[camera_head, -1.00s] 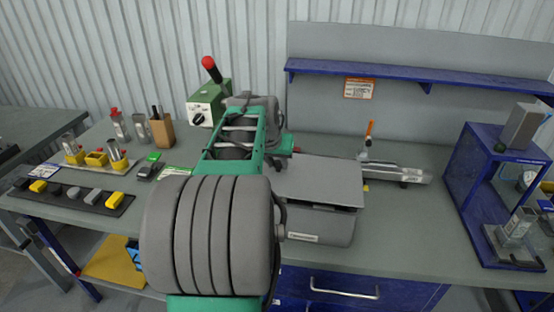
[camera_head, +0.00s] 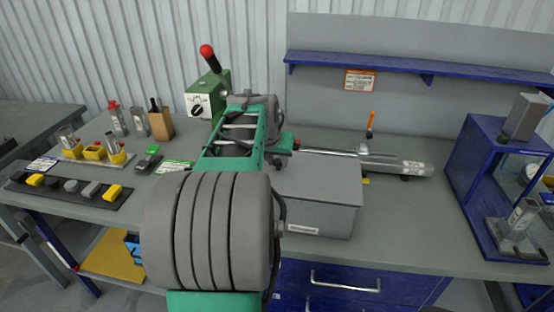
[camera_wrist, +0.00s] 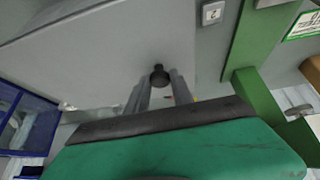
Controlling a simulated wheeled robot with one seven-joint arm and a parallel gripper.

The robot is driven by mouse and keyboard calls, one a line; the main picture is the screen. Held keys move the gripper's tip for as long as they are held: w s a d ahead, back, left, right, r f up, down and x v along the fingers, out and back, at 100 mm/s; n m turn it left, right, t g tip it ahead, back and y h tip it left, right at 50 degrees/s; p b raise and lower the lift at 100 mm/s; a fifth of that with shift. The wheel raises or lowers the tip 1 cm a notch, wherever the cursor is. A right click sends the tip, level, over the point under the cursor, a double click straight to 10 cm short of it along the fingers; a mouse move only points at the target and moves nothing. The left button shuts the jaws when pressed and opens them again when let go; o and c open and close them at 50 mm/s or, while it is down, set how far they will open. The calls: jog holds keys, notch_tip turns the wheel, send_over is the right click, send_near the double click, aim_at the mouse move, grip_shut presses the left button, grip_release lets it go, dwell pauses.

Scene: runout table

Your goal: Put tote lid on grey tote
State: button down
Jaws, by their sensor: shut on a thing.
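The tote lid (camera_head: 318,179) is a flat grey panel lying over the top of the grey tote (camera_head: 318,222). In the head view its front edge lines up closely with the tote's rim, with no clear gap. The back left part is hidden by my arm. In the wrist view the lid (camera_wrist: 100,62) fills the upper left, with a dark round knob (camera_wrist: 159,76) on it. My gripper (camera_wrist: 158,92) has its two fingers on either side of the knob, shut on it. In the head view my arm hides the fingers.
A green machine with a red-tipped lever (camera_head: 208,92) stands behind my arm. A metal shaft on rests (camera_head: 395,166) lies right of the tote. A blue frame (camera_head: 490,180) stands at the far right. Small parts trays (camera_head: 70,190) are at the left.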

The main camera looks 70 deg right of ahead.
jog(key=shift+f, duration=0.2)
jog(key=c, duration=1)
grip_release()
jog(key=shift+c, duration=0.2)
jog(key=b+v, duration=0.2)
jog(key=v, duration=0.6)
jog(key=w+a+f+n+t+y, duration=0.1)
jog(key=w+a+f+n, duration=0.25)
jog(key=w+a, duration=0.55)
jog(key=w+a+f+n+t+y, duration=0.15)
jog(key=w+a+n, duration=0.25)
jog(key=w+a, duration=0.55)
jog(key=s+a+f+n+y, duration=0.1)
jog(key=a+f+n, duration=0.2)
jog(key=a, duration=0.6)
jog(key=s+a+f+n+y, duration=0.1)
jog(key=s+a+f+n, duration=0.1)
jog(key=a, duration=0.8)
jog(key=s+a+f+n+y, duration=0.1)
jog(key=a+f+n, duration=0.2)
jog(key=a, duration=0.6)
jog(key=shift+s+a+f+n+p, duration=0.25)
jog(key=shift+s+f+n+p, duration=0.1)
jog(key=shift+f, duration=0.1)
